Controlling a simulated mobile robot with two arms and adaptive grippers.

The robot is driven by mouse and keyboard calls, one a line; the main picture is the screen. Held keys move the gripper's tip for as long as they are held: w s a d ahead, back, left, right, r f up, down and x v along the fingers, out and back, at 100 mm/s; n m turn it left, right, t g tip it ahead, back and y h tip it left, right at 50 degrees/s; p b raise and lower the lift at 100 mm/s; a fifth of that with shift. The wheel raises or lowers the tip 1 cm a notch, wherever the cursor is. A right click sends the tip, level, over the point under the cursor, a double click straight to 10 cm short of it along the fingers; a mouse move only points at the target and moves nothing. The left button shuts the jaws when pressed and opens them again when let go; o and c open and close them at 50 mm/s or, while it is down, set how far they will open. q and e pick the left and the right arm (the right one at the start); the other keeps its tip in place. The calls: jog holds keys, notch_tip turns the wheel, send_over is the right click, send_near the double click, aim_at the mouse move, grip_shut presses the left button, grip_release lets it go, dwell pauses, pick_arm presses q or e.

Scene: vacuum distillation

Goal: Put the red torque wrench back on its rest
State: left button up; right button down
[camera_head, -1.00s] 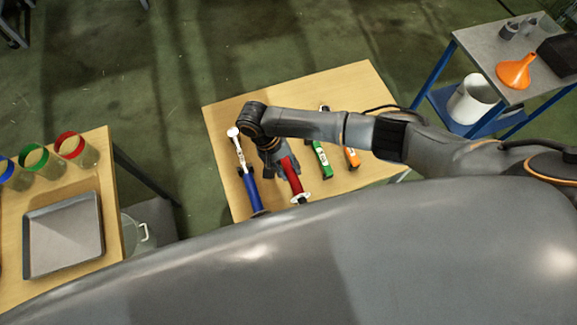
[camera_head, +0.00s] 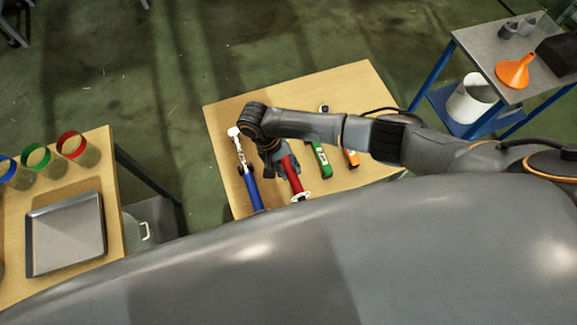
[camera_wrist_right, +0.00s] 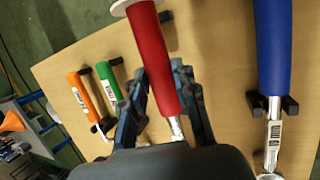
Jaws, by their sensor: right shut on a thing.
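The red torque wrench (camera_head: 291,176) is at the wooden table, between the blue and green wrenches. It also shows in the right wrist view (camera_wrist_right: 152,52), where its red handle runs up between the fingers. My right gripper (camera_head: 277,168) is shut on it, with fingers on both sides of the lower handle in the right wrist view (camera_wrist_right: 160,108). A dark rest block (camera_wrist_right: 166,16) shows beside the upper end of the handle. Whether the wrench touches its rest cannot be told. Its head end is hidden by the gripper. My left gripper is not in view.
A blue wrench (camera_head: 251,188) lies close on the left; green (camera_head: 320,158) and orange (camera_head: 351,158) wrenches lie to the right. The table's (camera_head: 350,85) far part is clear. A side table with a tray (camera_head: 65,236) and colored-rim containers stands left; a cart with an orange funnel (camera_head: 515,72) stands right.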

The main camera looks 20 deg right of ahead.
jog(key=shift+f+b, duration=0.95)
jog(key=shift+f, duration=0.45)
jog(key=c, duration=1)
grip_release()
jog(key=shift+o, duration=0.2)
jog(key=shift+f, duration=0.1)
jog(key=v, duration=1.2)
